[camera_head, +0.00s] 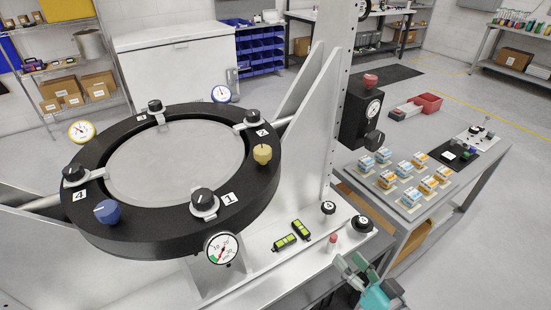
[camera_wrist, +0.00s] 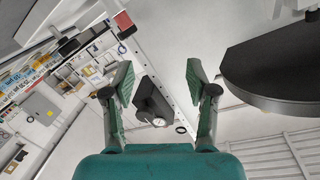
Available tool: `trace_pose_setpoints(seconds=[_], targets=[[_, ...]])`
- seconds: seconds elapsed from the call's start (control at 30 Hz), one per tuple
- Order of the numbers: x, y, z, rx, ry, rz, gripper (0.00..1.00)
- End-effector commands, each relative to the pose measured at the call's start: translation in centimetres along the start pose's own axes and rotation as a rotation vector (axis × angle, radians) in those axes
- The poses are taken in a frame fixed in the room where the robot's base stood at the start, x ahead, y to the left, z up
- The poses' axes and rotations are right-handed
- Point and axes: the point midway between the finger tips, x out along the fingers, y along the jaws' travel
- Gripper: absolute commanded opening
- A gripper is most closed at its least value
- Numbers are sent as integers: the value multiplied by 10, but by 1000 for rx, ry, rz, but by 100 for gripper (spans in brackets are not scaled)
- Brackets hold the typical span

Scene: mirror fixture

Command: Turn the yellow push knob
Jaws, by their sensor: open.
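The yellow push knob (camera_head: 262,154) stands on the right side of the black ring (camera_head: 255,190) of the mirror fixture, beside the label 2. My gripper (camera_head: 354,266) is at the lower right in the head view, low and well to the right of the ring, apart from the knob. In the wrist view my gripper (camera_wrist: 160,85) has its two fingers spread wide with nothing between them. A dark ring-like body (camera_wrist: 285,65) shows at the right of the wrist view. I cannot make out the yellow knob there.
A blue knob (camera_head: 107,211) and several black clamp knobs sit on the ring. A pressure gauge (camera_head: 221,248) hangs at its front. A tall white upright (camera_head: 325,110) rises right of the ring.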

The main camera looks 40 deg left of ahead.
Motion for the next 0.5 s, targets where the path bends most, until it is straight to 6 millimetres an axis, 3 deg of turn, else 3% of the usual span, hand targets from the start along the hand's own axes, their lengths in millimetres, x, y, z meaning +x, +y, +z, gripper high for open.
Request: trace_pose_setpoints(seconds=[0.03,0.2,0.5], targets=[[11,-10,-19,-25,-3,-57,57],[37,-48,-71,-111,-29,-254,57],[52,-129,-159,-314,-73,-603,57]])
